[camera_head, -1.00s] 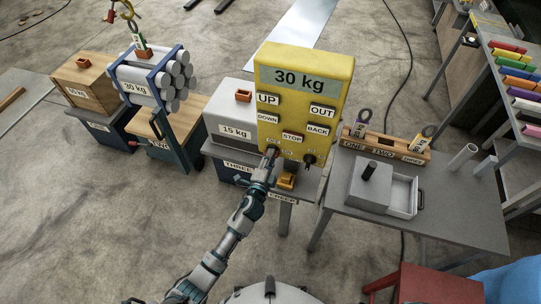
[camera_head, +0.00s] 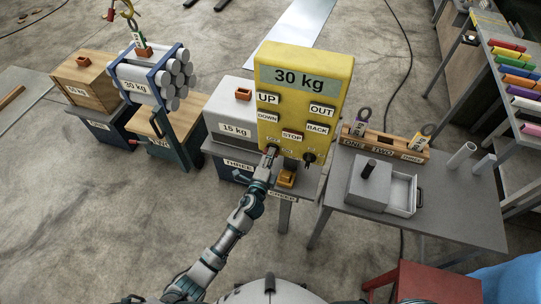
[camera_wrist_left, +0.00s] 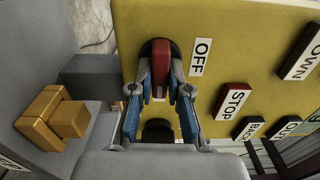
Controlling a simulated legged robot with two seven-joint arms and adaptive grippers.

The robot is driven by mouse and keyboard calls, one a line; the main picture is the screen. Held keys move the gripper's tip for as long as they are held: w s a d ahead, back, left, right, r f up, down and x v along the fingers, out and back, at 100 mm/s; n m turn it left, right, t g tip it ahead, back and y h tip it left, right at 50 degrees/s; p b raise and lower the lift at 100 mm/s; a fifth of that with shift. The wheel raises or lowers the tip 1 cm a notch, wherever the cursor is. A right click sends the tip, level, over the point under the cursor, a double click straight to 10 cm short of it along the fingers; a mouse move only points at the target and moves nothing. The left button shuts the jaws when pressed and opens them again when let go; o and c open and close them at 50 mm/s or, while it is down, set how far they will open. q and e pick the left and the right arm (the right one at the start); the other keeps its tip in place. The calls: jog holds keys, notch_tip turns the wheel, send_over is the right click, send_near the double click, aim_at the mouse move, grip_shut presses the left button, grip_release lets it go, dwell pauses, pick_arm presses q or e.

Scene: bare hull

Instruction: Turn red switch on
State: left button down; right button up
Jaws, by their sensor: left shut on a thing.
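The yellow control panel (camera_head: 302,85) reads "30 kg" and stands in front of my left arm. The red switch (camera_wrist_left: 160,64) is on its face, in a dark round mount beside an "OFF" label (camera_wrist_left: 200,57). My left gripper (camera_wrist_left: 160,90) is shut on the red switch, with a blue-padded finger on each side of it. In the head view my left gripper (camera_head: 270,155) is at the lower left of the panel and hides most of the switch. A black knob (camera_head: 309,158) sits at the panel's lower right. My right gripper is not in view.
Panel buttons include a STOP button (camera_wrist_left: 233,100) close to my left gripper. A grey table (camera_head: 450,213) with a grey box (camera_head: 368,187) stands to the right. A white 15 kg box (camera_head: 229,125) stands to the left.

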pick_arm(q)
jog(key=c, duration=1.1)
grip_release()
jog(key=shift+d+f, duration=0.1)
jog(key=shift+f, duration=0.15)
jog(key=shift+d+r, duration=0.1)
jog(key=v, duration=1.2)
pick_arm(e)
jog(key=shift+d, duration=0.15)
